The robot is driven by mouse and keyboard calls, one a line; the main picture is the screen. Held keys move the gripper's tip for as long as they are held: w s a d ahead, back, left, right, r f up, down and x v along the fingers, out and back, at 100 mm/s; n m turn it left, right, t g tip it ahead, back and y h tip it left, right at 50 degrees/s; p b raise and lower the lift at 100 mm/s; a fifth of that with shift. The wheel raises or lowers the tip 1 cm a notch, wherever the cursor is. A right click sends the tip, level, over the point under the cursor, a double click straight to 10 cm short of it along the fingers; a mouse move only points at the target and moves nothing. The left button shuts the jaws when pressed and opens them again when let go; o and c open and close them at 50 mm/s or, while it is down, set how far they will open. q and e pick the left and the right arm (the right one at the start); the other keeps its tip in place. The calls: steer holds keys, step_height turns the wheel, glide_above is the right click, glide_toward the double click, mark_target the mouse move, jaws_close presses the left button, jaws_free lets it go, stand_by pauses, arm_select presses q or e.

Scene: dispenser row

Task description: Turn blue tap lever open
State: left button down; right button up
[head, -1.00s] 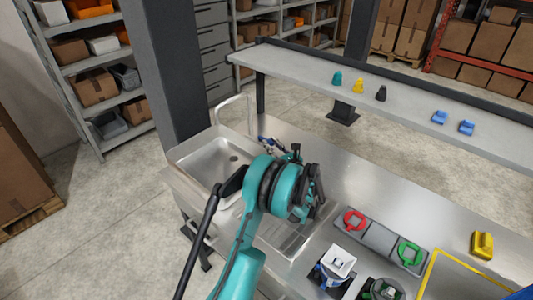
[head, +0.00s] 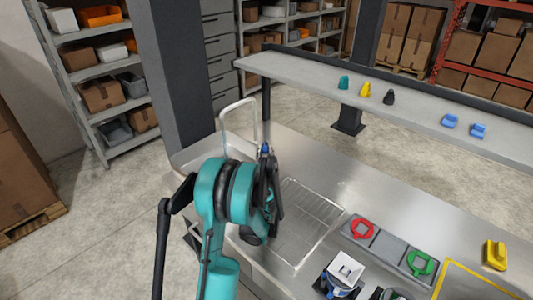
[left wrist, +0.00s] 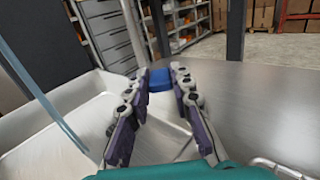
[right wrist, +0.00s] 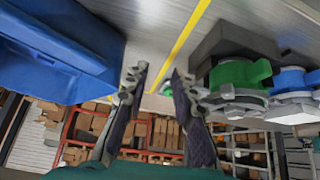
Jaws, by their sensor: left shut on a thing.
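The blue tap lever (left wrist: 160,80) shows in the left wrist view between the fingertips of my left gripper (left wrist: 160,72). The gripper is shut on it. In the head view only a small blue part of the lever (head: 266,149) shows above my left gripper (head: 268,165); fingers and arm hide the rest. The pale curved tap spout (head: 240,104) stands behind, over the sink (head: 190,153), which my arm largely covers. My right gripper (right wrist: 158,78) shows only in the right wrist view, with its fingers apart and nothing between them.
Red (head: 362,229) and green (head: 420,263) ringed pieces sit on a grey block right of the drain rack (head: 306,215). A yellow piece (head: 495,254) lies farther right. A raised shelf (head: 420,120) with small coloured pieces runs behind.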

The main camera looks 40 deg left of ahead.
arm_select(q)
steer(key=c, duration=1.3)
jaws_free()
steer(key=v, duration=0.7)
steer(key=shift+s+d, duration=0.1)
steer(key=shift+s, duration=0.05)
